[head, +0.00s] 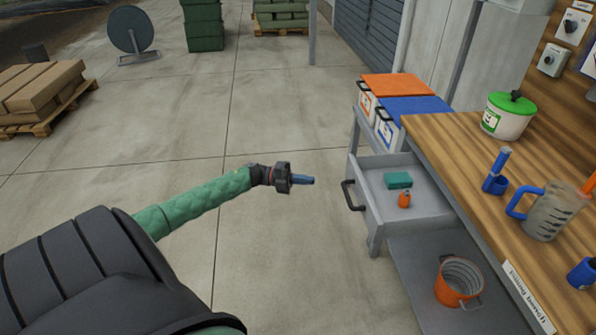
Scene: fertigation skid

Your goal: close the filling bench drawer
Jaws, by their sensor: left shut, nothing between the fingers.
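The filling bench drawer (372,208) is grey and stands pulled out toward the left of the bench. A dark handle (349,195) is on its front. A teal block (398,180) and a small orange item (404,200) lie inside it. My left gripper (308,181) is shut and empty. It is in the open air to the left of the drawer handle, apart from it. My right gripper is not in view.
The wooden bench top (450,150) carries a white pot with a green lid (507,117), a measuring jug (551,212) and blue items. An orange bucket (458,282) sits on the lower shelf. The concrete floor (290,260) left of the drawer is clear.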

